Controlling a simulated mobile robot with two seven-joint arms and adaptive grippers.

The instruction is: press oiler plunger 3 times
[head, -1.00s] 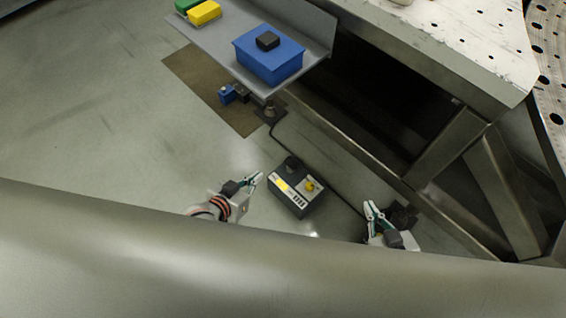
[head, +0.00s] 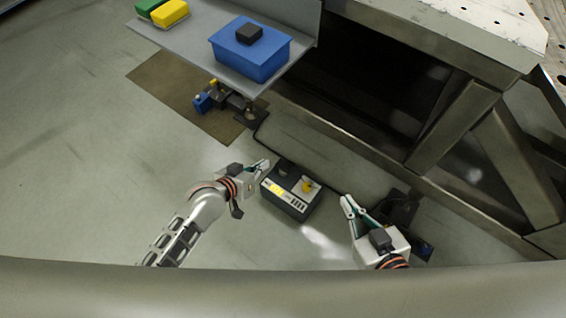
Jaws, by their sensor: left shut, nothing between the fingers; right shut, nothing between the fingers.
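A dark box-shaped unit (head: 291,206) stands on the floor between my two grippers.
A grey shelf (head: 196,42) holds a blue box (head: 250,55), a yellow block (head: 170,12) and a green block. A metal table frame (head: 457,118) stands at the right. A brown mat (head: 165,85) lies below the shelf. Floor at the left is clear.

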